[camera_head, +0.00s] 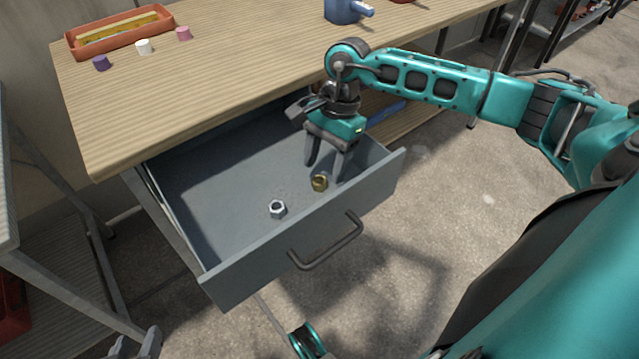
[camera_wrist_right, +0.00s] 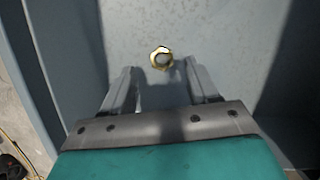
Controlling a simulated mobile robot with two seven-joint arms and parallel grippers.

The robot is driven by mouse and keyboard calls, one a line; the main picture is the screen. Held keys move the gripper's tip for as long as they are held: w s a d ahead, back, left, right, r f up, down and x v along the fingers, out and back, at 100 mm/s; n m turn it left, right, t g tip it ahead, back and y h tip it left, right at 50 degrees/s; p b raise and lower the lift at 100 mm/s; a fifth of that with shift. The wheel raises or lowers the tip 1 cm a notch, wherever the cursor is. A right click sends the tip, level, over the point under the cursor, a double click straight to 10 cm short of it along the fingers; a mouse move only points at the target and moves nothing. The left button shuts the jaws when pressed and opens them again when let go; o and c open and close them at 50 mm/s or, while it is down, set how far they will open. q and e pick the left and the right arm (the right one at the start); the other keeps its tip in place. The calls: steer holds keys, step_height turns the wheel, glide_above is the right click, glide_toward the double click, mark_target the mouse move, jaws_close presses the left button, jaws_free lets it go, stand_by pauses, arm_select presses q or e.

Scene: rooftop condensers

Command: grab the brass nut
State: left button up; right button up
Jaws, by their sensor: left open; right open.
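The brass nut (camera_head: 319,183) lies on the floor of the open grey drawer (camera_head: 225,180), near its front panel. It also shows in the right wrist view (camera_wrist_right: 161,57), ahead of the fingertips and between their lines. My right gripper (camera_head: 326,172) is open and empty, pointing down into the drawer just above and beside the brass nut. Its fingers (camera_wrist_right: 165,80) do not touch the nut. My left gripper (camera_head: 135,345) is at the bottom left edge of the head view, partly cut off, open and away from the drawer.
A silver nut (camera_head: 278,209) lies left of the brass nut in the drawer. The drawer's front panel with its handle (camera_head: 328,243) and its side walls stand close around my right gripper. The wooden tabletop (camera_head: 220,75) overhangs the drawer's back and holds an orange tray (camera_head: 120,32) and small coloured pieces.

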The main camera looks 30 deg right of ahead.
mark_target(320, 180)
steer(key=x, duration=0.3)
steer(key=shift+w+a+f+b, duration=0.1)
steer(key=shift+a+f+b, duration=0.05)
steer(key=shift+b, duration=0.15)
jaws_close()
stand_by(0.3)
